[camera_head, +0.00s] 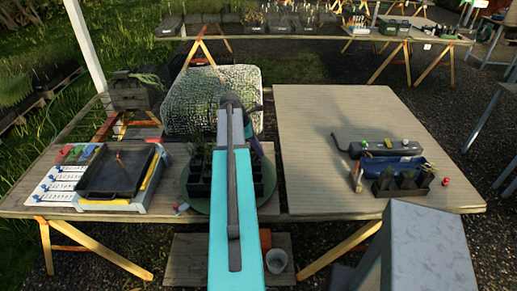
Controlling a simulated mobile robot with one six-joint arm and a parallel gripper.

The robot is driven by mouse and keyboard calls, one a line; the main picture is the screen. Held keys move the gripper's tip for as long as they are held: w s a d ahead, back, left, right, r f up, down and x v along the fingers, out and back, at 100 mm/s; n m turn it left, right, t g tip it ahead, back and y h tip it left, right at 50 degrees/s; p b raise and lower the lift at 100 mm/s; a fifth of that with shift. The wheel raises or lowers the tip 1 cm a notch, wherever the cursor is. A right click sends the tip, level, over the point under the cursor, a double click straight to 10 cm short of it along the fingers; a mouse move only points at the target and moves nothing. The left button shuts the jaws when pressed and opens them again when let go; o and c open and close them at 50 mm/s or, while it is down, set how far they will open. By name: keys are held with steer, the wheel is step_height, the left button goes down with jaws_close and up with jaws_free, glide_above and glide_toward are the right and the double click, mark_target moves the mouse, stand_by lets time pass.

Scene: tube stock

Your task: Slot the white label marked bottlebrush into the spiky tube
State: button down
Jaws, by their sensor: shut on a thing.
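My turquoise and grey arm rises up the middle of the view and ends in a dark joint above the left table. It hides my gripper and anything held in it. A dark tray of planted tubes (199,188) stands on a round green disc (199,205) on the left table, partly behind my arm. I cannot tell which tube is spiky. A second dark tray with a few tubes (402,184) stands on the right table. No white label marked bottlebrush can be made out.
The right table holds a long grey object (385,148) and a blue tray (376,166). Its left half (318,140) is clear.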

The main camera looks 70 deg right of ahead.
steer(key=c, duration=1.8)
jaws_free()
steer(key=b+v, duration=0.4)
steer(key=v, duration=0.9)
steer(key=shift+r, duration=0.4)
steer(key=shift+w+a, duration=0.1)
steer(key=shift+w, duration=0.1)
